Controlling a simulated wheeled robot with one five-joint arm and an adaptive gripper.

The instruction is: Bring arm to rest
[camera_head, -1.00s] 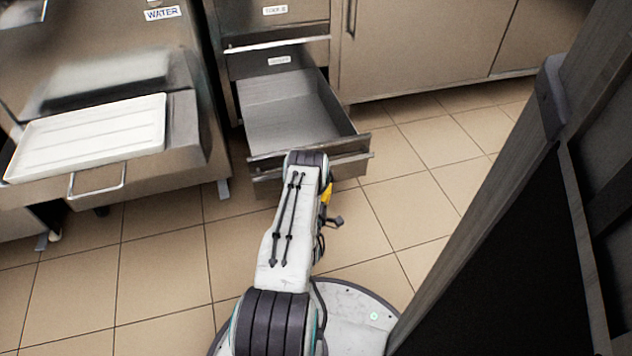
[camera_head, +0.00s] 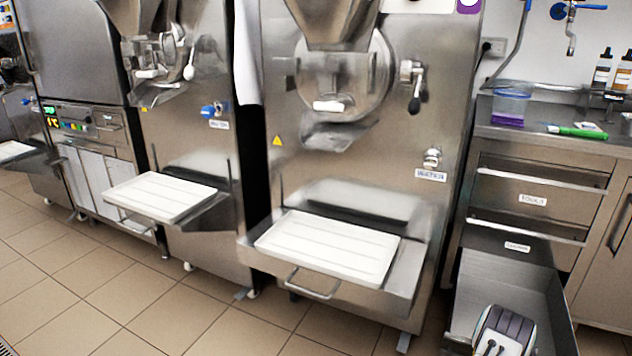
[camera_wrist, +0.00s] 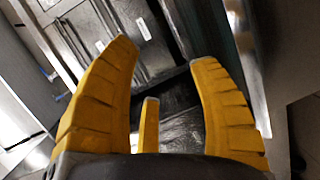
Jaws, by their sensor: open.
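My gripper (camera_wrist: 165,85) shows in the wrist view with its yellow fingers spread apart and nothing between them. Behind the fingers are steel drawer fronts (camera_wrist: 110,30) with small white labels, tilted in the picture. In the head view only a white and dark part of my arm shows at the bottom right, in front of the open drawer (camera_head: 470,290). My gripper itself is out of the head view.
Batch freezers (camera_head: 440,120) stand in a row, with white trays (camera_head: 325,248) on shelves jutting out in front. A steel counter (camera_head: 560,143) at the right holds a clear container (camera_head: 511,100) and a green-handled tool (camera_head: 580,132). The tiled floor (camera_head: 120,290) at the front left is clear.

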